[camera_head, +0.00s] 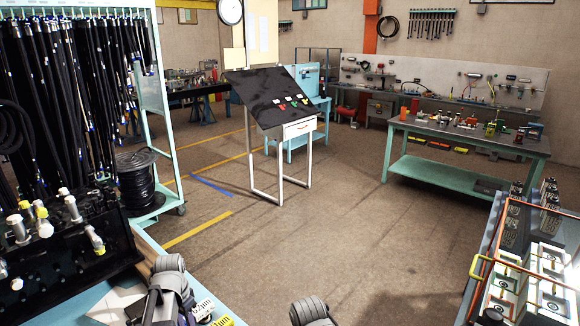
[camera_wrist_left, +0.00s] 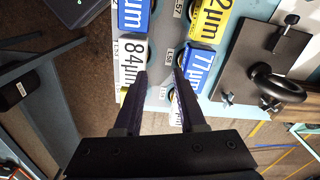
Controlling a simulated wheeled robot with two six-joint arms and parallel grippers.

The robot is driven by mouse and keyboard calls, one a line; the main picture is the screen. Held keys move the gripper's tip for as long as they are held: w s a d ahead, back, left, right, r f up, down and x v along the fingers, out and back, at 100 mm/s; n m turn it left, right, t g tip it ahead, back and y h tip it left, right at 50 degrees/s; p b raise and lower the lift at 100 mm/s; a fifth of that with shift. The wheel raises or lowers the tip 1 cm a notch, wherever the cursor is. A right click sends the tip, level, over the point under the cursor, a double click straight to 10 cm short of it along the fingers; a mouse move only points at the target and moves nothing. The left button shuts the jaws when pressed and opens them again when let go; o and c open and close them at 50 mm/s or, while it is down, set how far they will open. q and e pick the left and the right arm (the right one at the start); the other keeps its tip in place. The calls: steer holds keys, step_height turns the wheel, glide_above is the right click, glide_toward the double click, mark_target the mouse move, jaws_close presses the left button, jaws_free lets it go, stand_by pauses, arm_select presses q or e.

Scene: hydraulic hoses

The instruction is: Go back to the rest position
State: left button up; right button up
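My left gripper (camera_wrist_left: 159,77) is open in the left wrist view, with a clear gap between its two dark fingers and nothing held. Its tips point at a grey panel with blue, yellow and white micron labels, such as a blue 77µm label (camera_wrist_left: 201,68) and a white 84µm label (camera_wrist_left: 133,66). In the head view, grey links of my arms show at the bottom edge. My right gripper is out of view.
A rack of black hoses (camera_head: 70,90) and a black fitting block (camera_head: 60,245) stand at the left. A tilted dark panel desk (camera_head: 265,95) is ahead. A workbench (camera_head: 440,175) and a framed case (camera_head: 490,255) are at the right. The middle floor is clear.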

arm_select(q)
steer(key=s+d+f+b, duration=0.1)
steer(key=s+d, duration=0.3)
steer(key=d, duration=0.3)
steer(key=s+d+f+n+b, duration=0.1)
steer(key=s+d+f+b, duration=0.1)
steer(key=s+d, duration=0.3)
steer(key=s+d+f+y+b, duration=0.1)
steer(key=s+d, duration=0.3)
steer(key=d, duration=0.7)
steer(key=shift+s+f+n+b, duration=0.15)
steer(key=shift+f+n+b, duration=0.15)
steer(key=shift+f+b, duration=0.2)
steer(key=shift+d, duration=0.15)
